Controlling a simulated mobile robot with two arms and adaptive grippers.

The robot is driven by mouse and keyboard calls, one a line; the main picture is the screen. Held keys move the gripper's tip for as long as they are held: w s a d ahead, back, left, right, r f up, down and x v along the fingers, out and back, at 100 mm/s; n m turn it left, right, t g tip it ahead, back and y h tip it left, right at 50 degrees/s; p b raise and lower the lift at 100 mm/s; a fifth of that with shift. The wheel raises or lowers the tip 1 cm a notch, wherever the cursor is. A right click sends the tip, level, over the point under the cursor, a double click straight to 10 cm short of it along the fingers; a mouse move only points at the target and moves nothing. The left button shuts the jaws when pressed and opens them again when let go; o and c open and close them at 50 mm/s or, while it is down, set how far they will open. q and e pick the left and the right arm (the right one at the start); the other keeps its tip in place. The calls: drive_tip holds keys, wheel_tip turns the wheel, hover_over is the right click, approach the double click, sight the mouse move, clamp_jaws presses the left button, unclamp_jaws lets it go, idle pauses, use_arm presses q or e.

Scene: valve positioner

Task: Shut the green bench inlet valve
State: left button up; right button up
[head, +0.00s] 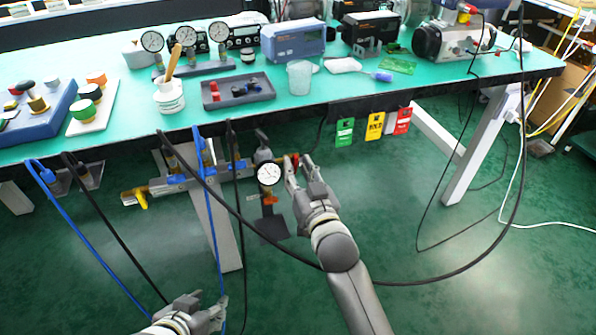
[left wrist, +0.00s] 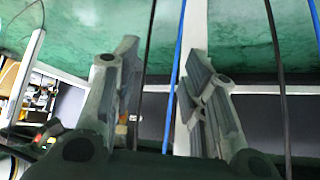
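The green-topped bench (head: 330,100) has a pipe assembly with a round gauge (head: 267,174) hanging below its front edge. A small red handle (head: 294,160) sits at the right end of this pipework and a yellow handle (head: 140,198) at the left end. I see no clearly green valve on the pipework. My right gripper (head: 298,161) is right of the gauge, with its fingertips at the red handle. Its fingers look apart; whether they touch the handle is unclear. My left gripper (head: 222,312) is low at the bottom left, away from the pipework. Its wrist view (left wrist: 158,85) shows open, empty fingers.
Blue hoses (head: 85,240) and black cables (head: 120,250) hang in front of the pipework, near my left gripper. A long black cable (head: 440,278) loops beside my right arm. Green, yellow and red tags (head: 374,126) hang from the bench edge. Gauges and instruments crowd the bench top.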

use_arm(q)
drive_tip(key=shift+w+r, duration=0.1)
drive_tip(key=shift+w, duration=0.1)
use_arm(e)
drive_tip(key=shift+w, duration=0.2)
clamp_jaws()
drive_tip(key=shift+n+p, duration=0.75)
drive_tip(key=shift+n, duration=0.05)
use_arm(q)
drive_tip(key=s+a+f+g+y, duration=0.1)
drive_tip(key=s+a+f+g, duration=0.1)
drive_tip(key=s+g, duration=0.2)
drive_tip(key=s, duration=0.3)
drive_tip(key=shift+s+a+f, duration=0.15)
drive_tip(key=shift+s+f, duration=0.15)
drive_tip(key=shift+s, duration=0.1)
use_arm(e)
unclamp_jaws()
